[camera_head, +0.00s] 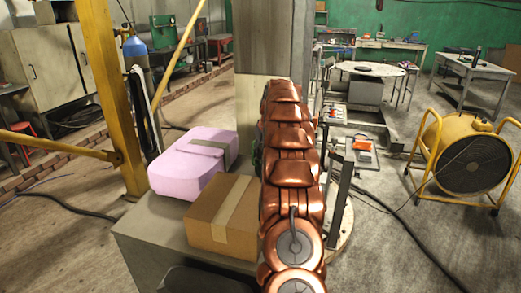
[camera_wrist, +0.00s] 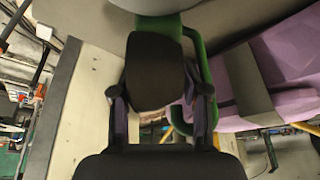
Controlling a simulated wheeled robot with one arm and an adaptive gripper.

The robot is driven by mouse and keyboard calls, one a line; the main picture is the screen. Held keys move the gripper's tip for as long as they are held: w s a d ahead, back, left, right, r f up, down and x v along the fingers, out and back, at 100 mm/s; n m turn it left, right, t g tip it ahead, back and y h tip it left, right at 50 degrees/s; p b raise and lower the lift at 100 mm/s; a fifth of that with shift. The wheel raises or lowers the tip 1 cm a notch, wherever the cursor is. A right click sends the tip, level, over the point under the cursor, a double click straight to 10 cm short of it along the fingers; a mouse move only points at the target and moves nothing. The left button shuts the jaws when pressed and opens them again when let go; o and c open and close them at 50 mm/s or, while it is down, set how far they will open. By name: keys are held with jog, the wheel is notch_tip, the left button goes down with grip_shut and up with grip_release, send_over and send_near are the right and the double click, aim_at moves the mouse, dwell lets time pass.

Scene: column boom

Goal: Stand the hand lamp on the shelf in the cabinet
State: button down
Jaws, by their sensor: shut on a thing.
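My gripper (camera_wrist: 160,104) is shut on the hand lamp (camera_wrist: 157,75), with one finger on each side of its black part. The lamp also has a green frame and a pale grey end at the top of the wrist view. In the head view my arm hides the gripper and nearly all of the lamp; only a sliver of green (camera_head: 257,157) shows at the arm's left edge. A tall grey upright box with a cream lower part (camera_head: 248,110) stands behind my arm and may be the cabinet. I cannot make out its shelf.
A pink case (camera_head: 188,165) with a grey strap and a taped cardboard box (camera_head: 222,215) sit on the grey bench top (camera_head: 150,235), left of my arm. A yellow post (camera_head: 112,100) rises behind the bench. A yellow fan (camera_head: 465,160) stands on the floor at right.

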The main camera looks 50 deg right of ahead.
jog(key=shift+f, duration=0.2)
jog(key=c, duration=0.6)
grip_release()
jog(key=shift+r, duration=0.1)
jog(key=shift+r, duration=0.2)
jog(key=b+v, duration=0.2)
jog(key=v, duration=0.8)
jog(key=shift+r+b, duration=0.1)
jog(key=shift+b, duration=0.2)
jog(key=shift+v, duration=0.8)
jog(key=shift+s+a, duration=0.1)
